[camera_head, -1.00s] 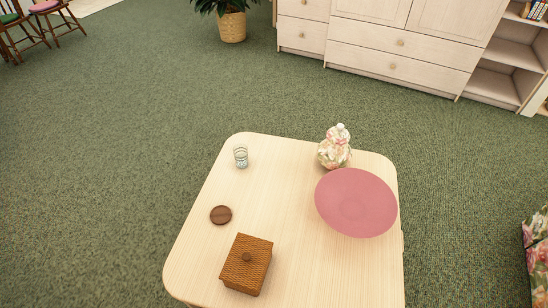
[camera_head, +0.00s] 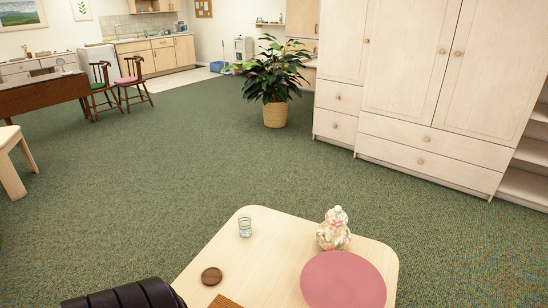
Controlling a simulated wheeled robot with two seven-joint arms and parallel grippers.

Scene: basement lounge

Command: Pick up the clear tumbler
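The clear tumbler (camera_head: 245,227) stands upright near the far left corner of the light wooden table (camera_head: 262,262). It looks like clear glass with a bluish tint and faint bands. Nothing touches it. A black part of my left arm comes in at the bottom left, in front of the table's near left side. Neither of my grippers is in view.
A dark round coaster (camera_head: 211,276) lies nearer than the tumbler. A floral jar (camera_head: 333,230) and a pink plate (camera_head: 343,282) are on the table's right side. Green carpet (camera_head: 150,190) is clear beyond the table.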

